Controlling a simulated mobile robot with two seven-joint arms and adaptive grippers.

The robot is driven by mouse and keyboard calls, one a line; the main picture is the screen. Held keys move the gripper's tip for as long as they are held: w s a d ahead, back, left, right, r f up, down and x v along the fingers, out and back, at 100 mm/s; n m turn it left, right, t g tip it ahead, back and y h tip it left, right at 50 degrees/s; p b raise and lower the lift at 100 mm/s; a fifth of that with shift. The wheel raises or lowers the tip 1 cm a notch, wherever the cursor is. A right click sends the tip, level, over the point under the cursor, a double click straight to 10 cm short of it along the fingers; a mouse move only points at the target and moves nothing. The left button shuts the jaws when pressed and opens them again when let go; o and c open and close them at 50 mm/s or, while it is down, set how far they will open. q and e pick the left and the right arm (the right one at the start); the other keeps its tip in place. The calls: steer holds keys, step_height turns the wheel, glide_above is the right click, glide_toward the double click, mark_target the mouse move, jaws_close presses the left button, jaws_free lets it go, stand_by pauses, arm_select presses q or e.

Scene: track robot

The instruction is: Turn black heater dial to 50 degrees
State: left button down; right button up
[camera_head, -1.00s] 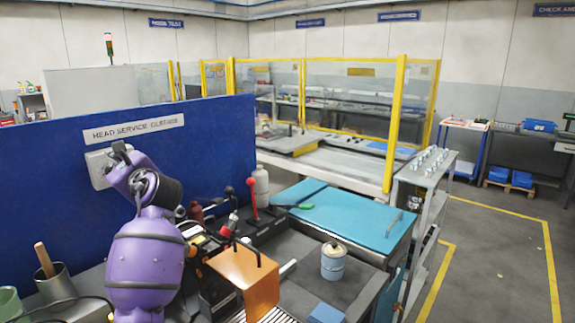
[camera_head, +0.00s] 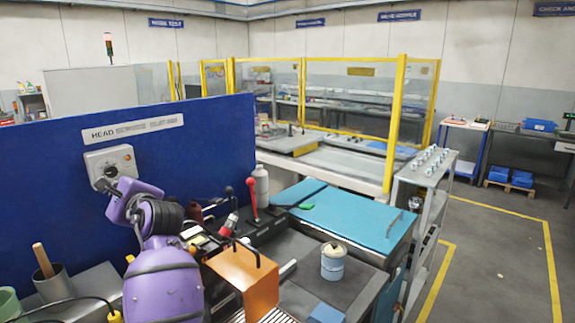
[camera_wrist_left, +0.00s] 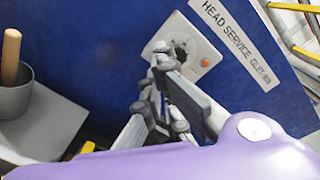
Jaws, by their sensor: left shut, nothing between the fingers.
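The heater control panel (camera_head: 97,161) is a light grey box on the blue partition, below a white sign. Its dark dial (camera_wrist_left: 183,47) shows partly in the left wrist view, with an orange spot (camera_wrist_left: 205,63) on the panel beside it. The dial's exact setting is too small to read. My left gripper (camera_head: 104,184) is shut and empty, at the panel's lower edge in the head view. In the left wrist view its fingertips (camera_wrist_left: 162,54) overlap the dial's lower left side; I cannot tell whether they touch it. My right gripper is not in view.
A cup with a wooden handle (camera_head: 42,261) stands left of my left arm. An orange box (camera_head: 246,275), a red-knobbed lever (camera_head: 252,198) and a white-and-blue can (camera_head: 333,262) are to the right. The blue partition (camera_head: 50,180) stands close behind the gripper.

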mark_target(111, 171)
arm_select(q)
steer(key=shift+n, duration=0.8)
steer(key=w+a, duration=0.1)
steer(key=a, duration=0.1)
steer(key=w+a+r, duration=0.1)
steer(key=a, duration=0.1)
steer(key=w+a+b, duration=0.1)
steer(key=w, duration=0.1)
steer(key=shift+a+r, duration=0.35)
steer(key=shift+a, duration=0.05)
steer(key=shift+s, duration=0.1)
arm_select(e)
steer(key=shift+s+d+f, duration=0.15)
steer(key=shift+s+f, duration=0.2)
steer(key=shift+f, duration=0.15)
arm_select(q)
steer(key=shift+f, duration=0.1)
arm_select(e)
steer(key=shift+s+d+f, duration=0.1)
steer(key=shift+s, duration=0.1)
arm_select(q)
steer(key=shift+d, duration=0.1)
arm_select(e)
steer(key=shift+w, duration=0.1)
